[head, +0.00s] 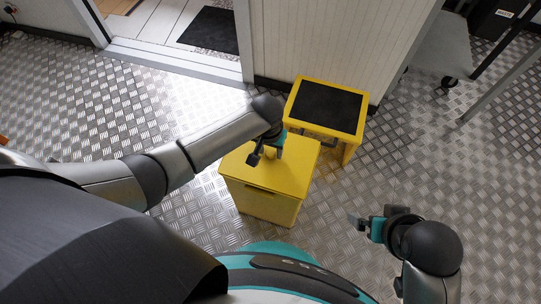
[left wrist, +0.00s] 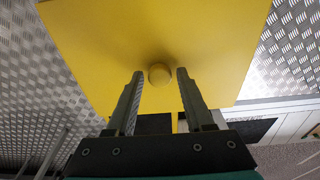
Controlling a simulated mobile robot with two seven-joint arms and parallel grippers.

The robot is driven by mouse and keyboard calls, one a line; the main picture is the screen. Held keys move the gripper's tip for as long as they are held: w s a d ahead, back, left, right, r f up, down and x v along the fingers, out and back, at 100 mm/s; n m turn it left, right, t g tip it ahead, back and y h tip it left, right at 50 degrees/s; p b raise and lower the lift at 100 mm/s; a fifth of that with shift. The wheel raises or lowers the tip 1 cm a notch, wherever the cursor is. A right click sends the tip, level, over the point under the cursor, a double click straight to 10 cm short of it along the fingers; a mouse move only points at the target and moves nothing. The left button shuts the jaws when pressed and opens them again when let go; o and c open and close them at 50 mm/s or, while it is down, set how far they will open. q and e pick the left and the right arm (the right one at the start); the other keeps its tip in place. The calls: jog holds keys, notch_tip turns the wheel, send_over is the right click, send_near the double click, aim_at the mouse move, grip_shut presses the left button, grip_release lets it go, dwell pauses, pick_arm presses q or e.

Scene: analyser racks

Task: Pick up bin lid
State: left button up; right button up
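The yellow bin (head: 262,202) stands on the floor in front of me, with its flat yellow lid (head: 295,165) on top. In the left wrist view, the lid (left wrist: 215,35) fills the upper part, and its round yellow knob (left wrist: 160,74) sits between the fingertips. My left gripper (head: 266,152) is over the lid. In the left wrist view, its fingers (left wrist: 160,76) are open, one on each side of the knob, with a small gap visible on both sides. My right gripper (head: 364,224) is to the right of the bin, away from it; its finger opening is unclear.
A yellow step stool (head: 327,108) with a black top stands close behind the bin, near the wall (head: 330,40). A doorway with a dark mat (head: 212,30) is at upper left. A wheeled grey cart (head: 442,50) is at upper right. The metal floor at right is clear.

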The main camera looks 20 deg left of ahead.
pick_arm(q)
grip_shut()
jog(key=shift+r, duration=0.1)
dwell(0.5)
